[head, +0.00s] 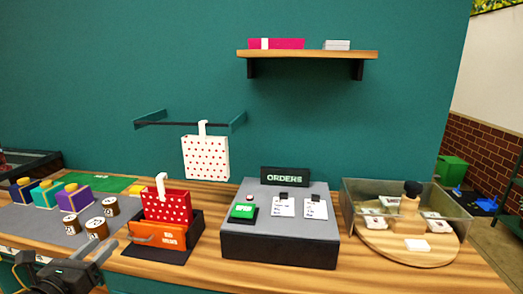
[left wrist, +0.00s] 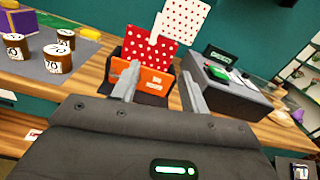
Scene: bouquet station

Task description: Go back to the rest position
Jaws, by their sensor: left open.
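My left gripper (head: 88,258) is low at the left of the head view, in front of the counter's front edge. In the left wrist view its two fingers (left wrist: 158,82) are spread apart with nothing between them. Beyond the fingertips stands an orange box (left wrist: 153,82) with a red polka-dot bag (left wrist: 150,47) behind it. The orange box (head: 157,235) and the red bag (head: 168,206) also show in the head view, on a dark mat right of the gripper. My right gripper is in neither view.
Several brown labelled jars (head: 97,228) and coloured boxes (head: 75,197) stand on a grey mat at left. A grey orders console (head: 280,245) is mid-counter. A round wooden board (head: 400,248) with a clear bin is at right. A white dotted bag (head: 205,158) hangs on the wall rack.

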